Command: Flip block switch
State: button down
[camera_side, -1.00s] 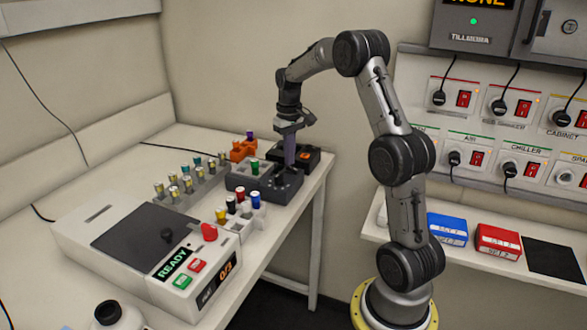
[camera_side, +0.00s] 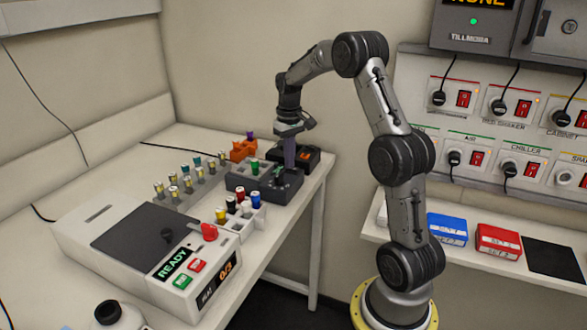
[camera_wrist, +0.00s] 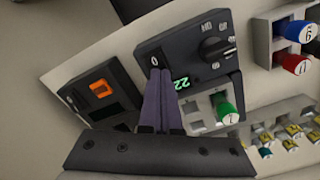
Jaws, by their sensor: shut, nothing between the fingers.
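The dark block unit (camera_side: 285,190) stands near the right end of the bench in the side view. In the wrist view its dark top panel (camera_wrist: 190,52) has a round knob (camera_wrist: 217,47), a green display reading 22 (camera_wrist: 181,83) and a small switch marked 0 (camera_wrist: 153,59). My gripper (camera_wrist: 160,73) is shut and empty. Its purple fingertips are at the edge of the switch, covering part of it; I cannot tell whether they touch. In the side view my gripper (camera_side: 290,166) points down over the block unit.
A green-capped vial (camera_wrist: 226,110) stands in the block's grey well part. A second dark device with an orange display (camera_side: 304,155) sits behind, beside an orange rack (camera_side: 243,150). A white rack (camera_side: 240,216) with coloured vials and more capped vials (camera_side: 186,177) stand close by.

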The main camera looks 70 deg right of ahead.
jog(key=shift+r, duration=3.4)
